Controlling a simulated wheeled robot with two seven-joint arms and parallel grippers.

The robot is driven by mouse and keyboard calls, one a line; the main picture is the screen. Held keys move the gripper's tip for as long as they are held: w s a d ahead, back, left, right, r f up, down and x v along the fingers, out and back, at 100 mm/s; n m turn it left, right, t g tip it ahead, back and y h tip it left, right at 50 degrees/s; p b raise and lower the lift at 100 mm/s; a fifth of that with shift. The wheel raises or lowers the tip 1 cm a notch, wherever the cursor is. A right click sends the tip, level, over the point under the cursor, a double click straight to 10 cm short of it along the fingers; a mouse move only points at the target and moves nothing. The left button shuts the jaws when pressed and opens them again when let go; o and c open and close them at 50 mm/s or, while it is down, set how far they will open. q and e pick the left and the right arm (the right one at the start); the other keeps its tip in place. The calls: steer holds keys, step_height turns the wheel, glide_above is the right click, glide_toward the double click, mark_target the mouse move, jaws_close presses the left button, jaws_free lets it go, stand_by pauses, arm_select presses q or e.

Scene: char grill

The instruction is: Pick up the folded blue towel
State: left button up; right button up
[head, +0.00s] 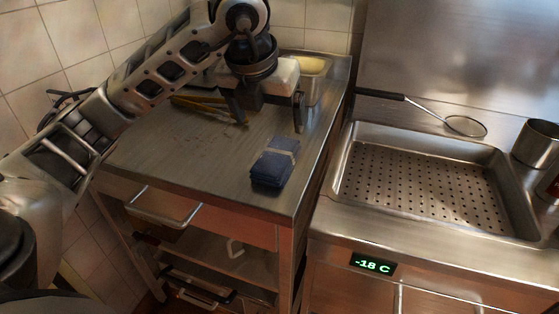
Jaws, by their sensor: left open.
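The folded blue towel (273,168) lies on the steel worktop near its front right corner, with a pale band across it. My left gripper (268,126) is above the worktop, behind the towel in the picture. Its two dark fingers are spread apart and point down, with nothing visible between them. The towel looks clear of the fingers. My right gripper is not in view.
A metal pan with yellowish contents (314,66) stands at the back right of the worktop (185,146). To the right are a perforated tray (420,185) and a skimmer (465,125).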

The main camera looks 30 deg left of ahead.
mark_target(278, 155)
arm_select(q)
steer(key=x, duration=1.2)
steer(key=shift+p, duration=0.4)
steer(key=c, duration=1.1)
